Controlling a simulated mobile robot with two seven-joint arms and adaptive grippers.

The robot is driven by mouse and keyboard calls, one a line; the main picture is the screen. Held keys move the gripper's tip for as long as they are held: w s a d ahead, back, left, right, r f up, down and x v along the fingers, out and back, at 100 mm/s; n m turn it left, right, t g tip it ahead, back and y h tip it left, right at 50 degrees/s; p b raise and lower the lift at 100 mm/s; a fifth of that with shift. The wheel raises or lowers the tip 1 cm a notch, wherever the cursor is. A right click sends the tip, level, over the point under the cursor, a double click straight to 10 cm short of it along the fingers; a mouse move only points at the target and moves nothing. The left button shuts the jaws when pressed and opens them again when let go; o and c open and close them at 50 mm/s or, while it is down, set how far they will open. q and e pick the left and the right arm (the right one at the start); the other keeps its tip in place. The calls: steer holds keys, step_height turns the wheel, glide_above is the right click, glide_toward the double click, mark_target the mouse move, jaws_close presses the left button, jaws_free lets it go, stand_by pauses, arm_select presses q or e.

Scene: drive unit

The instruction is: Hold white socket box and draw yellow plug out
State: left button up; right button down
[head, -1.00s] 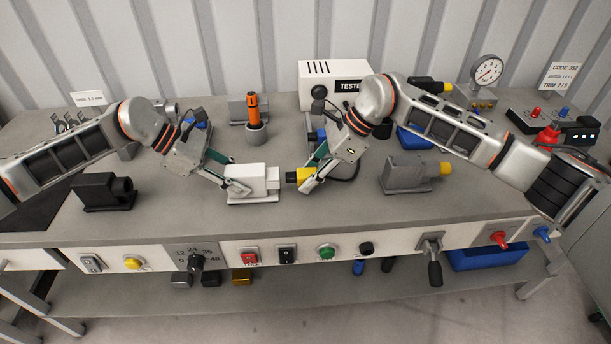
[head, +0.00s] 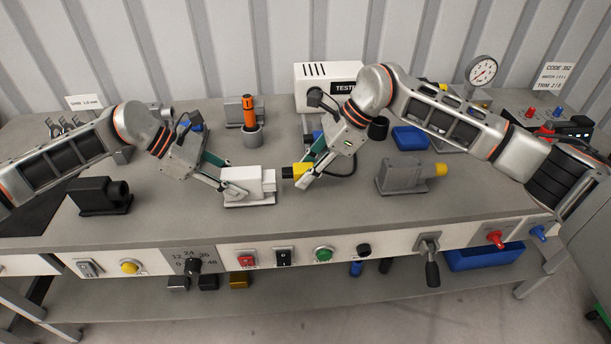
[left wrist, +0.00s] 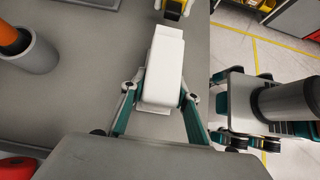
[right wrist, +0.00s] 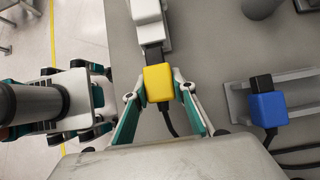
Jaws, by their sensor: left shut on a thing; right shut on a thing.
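The white socket box (head: 249,188) stands on the bench near its middle. My left gripper (head: 232,188) is shut on it, one finger on each side, as the left wrist view shows (left wrist: 158,92). The yellow plug (head: 303,171) is just right of the box. My right gripper (head: 308,180) is shut on its yellow body, also seen in the right wrist view (right wrist: 158,84). The plug's black nose (right wrist: 153,54) shows between the yellow body and the box, in line with the socket end. The head view suggests a narrow gap there; whether the tip is fully clear is hard to tell.
A grey block with a yellow end (head: 405,177) stands to the right. A black block (head: 100,196) stands to the left. Behind are a grey cup (head: 252,135) holding an orange-handled tool and the white tester (head: 328,83). A blue plug (right wrist: 267,108) lies beside the right gripper.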

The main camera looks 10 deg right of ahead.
mark_target(299, 167)
steer(key=shift+r, duration=1.85)
arm_select(q)
steer(key=o, duration=1.3)
steer(key=shift+c, duration=0.2)
steer(key=v, duration=2.3)
